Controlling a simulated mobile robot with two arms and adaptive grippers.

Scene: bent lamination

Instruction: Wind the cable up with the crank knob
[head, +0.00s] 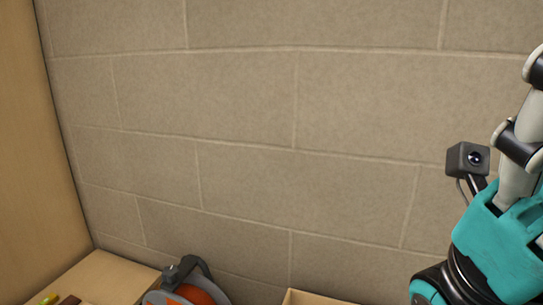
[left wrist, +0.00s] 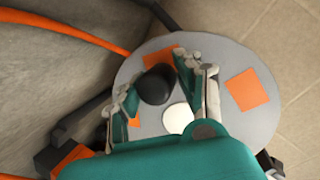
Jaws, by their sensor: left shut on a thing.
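The cable reel (head: 193,294) shows at the bottom of the head view, cut off by the frame edge, with an orange drum and a dark handle. In the left wrist view its grey disc (left wrist: 237,60) has orange patches. The black crank knob (left wrist: 154,84) stands out from the disc. My left gripper (left wrist: 160,82) has its two fingers on either side of the knob and is shut on it. Orange cable (left wrist: 70,27) runs across the upper left of that view. My right gripper's teal body (head: 497,250) is at the lower right of the head view; its fingers are hidden.
A plain block wall (head: 240,120) fills the back. A wooden panel (head: 35,150) stands at the left. An open cardboard box edge (head: 312,298) shows right of the reel. A light box-like surface (head: 105,278) with small items lies left of it.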

